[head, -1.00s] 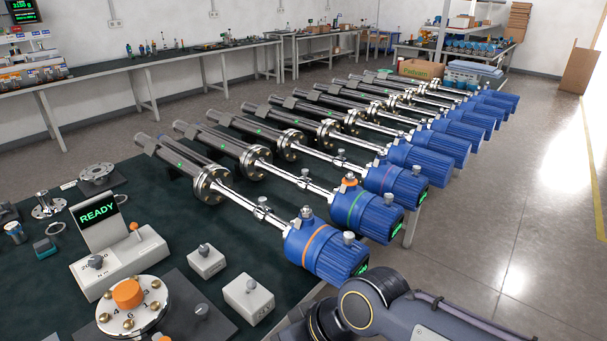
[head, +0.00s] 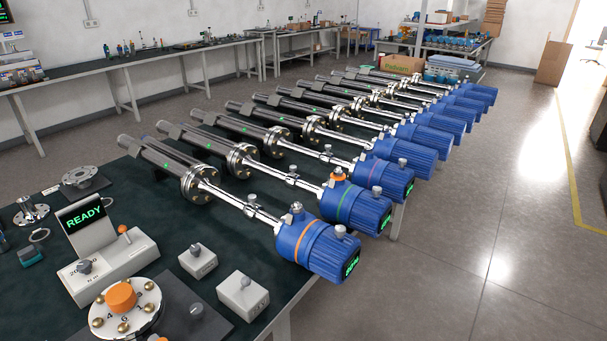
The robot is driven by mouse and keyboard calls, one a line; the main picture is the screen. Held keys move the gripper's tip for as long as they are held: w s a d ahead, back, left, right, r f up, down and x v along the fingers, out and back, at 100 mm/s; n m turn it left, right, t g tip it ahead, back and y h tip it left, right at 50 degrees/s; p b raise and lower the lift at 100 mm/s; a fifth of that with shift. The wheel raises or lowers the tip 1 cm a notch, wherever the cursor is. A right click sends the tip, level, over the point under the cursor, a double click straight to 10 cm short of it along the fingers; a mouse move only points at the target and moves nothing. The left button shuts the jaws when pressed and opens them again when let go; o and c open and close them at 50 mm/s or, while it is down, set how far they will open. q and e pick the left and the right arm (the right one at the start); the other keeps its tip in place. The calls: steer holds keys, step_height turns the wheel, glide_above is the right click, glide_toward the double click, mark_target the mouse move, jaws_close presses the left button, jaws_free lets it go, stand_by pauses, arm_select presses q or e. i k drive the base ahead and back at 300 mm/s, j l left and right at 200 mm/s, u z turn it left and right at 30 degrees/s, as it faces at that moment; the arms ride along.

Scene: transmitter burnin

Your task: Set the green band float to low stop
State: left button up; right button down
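The green-band transmitter is the second unit from the front, with a blue housing (head: 369,211) and a green band (head: 342,204) around it. A silver collar with a knob (head: 291,171) is on the stem. I cannot tell which part is the float or where its stops are. Neither of my grippers is in view.
An orange-band unit (head: 312,244) lies in front, and several similar blue units lie behind. A grey console (head: 112,262) reads READY. A white dial with an orange knob (head: 122,297) and two small grey switch boxes (head: 198,260) stand front left. Open floor lies right.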

mark_target(290, 181)
steer(key=i+l+z, duration=0.35)
steer(key=i, duration=0.4)
steer(key=i+l+z, duration=0.2)
steer(key=i+l, duration=0.1)
steer(key=i, duration=0.1)
